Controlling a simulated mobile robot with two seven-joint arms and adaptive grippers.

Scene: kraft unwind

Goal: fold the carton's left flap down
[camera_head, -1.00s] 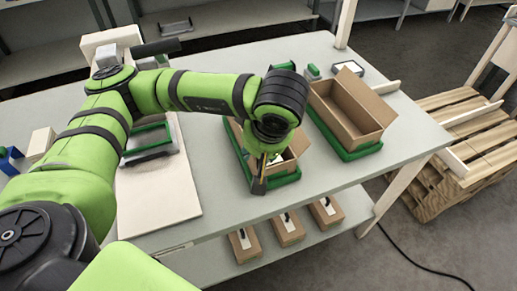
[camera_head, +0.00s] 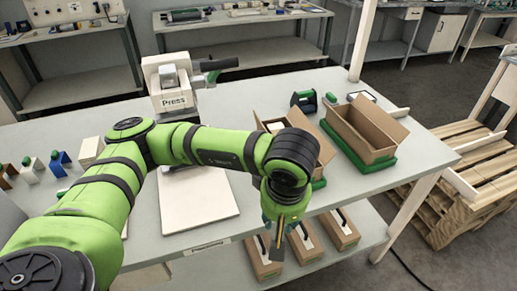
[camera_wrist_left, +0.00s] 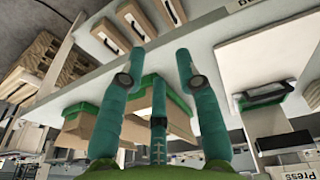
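One open brown carton (camera_head: 319,158) stands in a green tray on the table, largely hidden behind my left arm. Its right flap sticks outward; its left side is mostly covered, so I cannot tell how the left flap lies. In the left wrist view, cardboard (camera_wrist_left: 178,122) and a green tray rim show behind the fingers. My left gripper (camera_head: 277,247) points down in front of the table's near edge, apart from the carton. In the left wrist view its fingers (camera_wrist_left: 160,55) are spread with nothing between them. My right gripper is not in view.
A second open carton (camera_head: 352,137) stands in a green tray (camera_head: 378,166) to the right. A press (camera_head: 172,78) and a pale board (camera_head: 190,208) are left. Small boxes (camera_head: 338,232) sit on the lower shelf. A green-black tool (camera_head: 303,101) stands behind.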

